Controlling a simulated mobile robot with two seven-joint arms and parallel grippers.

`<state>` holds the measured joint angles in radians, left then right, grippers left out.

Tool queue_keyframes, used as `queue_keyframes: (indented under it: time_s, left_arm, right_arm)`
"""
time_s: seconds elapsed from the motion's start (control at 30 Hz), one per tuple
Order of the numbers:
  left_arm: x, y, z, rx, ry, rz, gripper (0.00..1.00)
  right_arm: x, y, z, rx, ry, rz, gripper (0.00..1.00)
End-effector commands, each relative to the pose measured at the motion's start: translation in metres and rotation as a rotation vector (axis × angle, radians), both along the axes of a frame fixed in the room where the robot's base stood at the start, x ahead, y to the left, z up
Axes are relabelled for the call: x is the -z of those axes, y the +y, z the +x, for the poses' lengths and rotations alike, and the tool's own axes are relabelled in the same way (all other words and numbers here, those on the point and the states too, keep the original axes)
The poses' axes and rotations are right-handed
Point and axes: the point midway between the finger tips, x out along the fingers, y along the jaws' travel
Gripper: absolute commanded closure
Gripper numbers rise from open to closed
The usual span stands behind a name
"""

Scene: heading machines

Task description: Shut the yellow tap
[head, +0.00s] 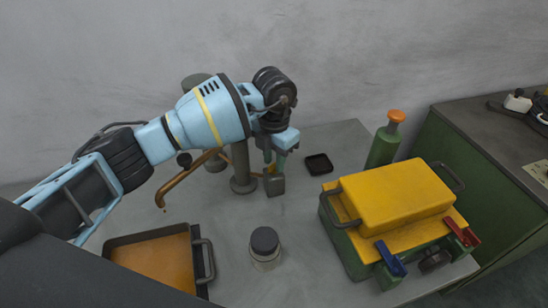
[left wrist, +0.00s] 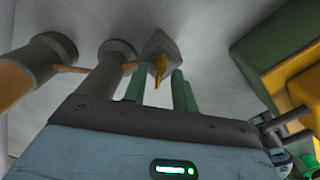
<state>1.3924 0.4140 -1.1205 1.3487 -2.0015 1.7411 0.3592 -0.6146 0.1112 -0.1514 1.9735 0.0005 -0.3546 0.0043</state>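The yellow tap handle (head: 270,171) shows as a small patch beside a grey block (head: 276,186), under my left gripper in the head view. In the left wrist view the yellow tap handle (left wrist: 160,67) is a thin lever below the grey block (left wrist: 163,45). My left gripper (head: 275,160) reaches down over the tap from the left. In the left wrist view its two green fingers (left wrist: 159,92) are apart, one on each side of the yellow handle, with gaps visible. The gripper partly hides the tap in the head view. My right gripper is in neither view.
A grey post (head: 242,170) and a curved copper pipe (head: 183,180) stand left of the tap. A dark-lidded jar (head: 265,248), a small black tray (head: 319,164), a yellow-lidded green box (head: 388,199) and an orange-topped green bottle (head: 384,146) are nearby. An orange pan (head: 150,236) lies front left.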

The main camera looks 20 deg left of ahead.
Motion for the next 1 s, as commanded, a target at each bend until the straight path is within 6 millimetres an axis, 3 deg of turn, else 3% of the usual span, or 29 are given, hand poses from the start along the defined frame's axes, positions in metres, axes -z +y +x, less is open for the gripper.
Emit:
queue_keyframes:
  time_s: [0.07, 0.27, 0.67, 1.0]
  left_arm:
    - [0.0000, -0.0002, -0.0001, 0.000, 0.000, 0.000, 0.75]
    - [-0.0001, -0.0002, -0.0001, 0.000, 0.000, -0.001, 1.00]
    - [-0.0002, -0.0002, 0.0000, 0.037, 0.000, -0.001, 1.00]
    - [0.0005, 0.0001, 0.0000, 0.244, 0.001, 0.001, 1.00]
  right_arm:
    - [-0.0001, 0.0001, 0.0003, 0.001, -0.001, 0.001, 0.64]
    - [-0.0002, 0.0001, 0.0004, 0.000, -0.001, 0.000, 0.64]
    - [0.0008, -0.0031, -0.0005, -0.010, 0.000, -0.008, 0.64]
    - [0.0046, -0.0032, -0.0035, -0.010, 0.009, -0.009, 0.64]
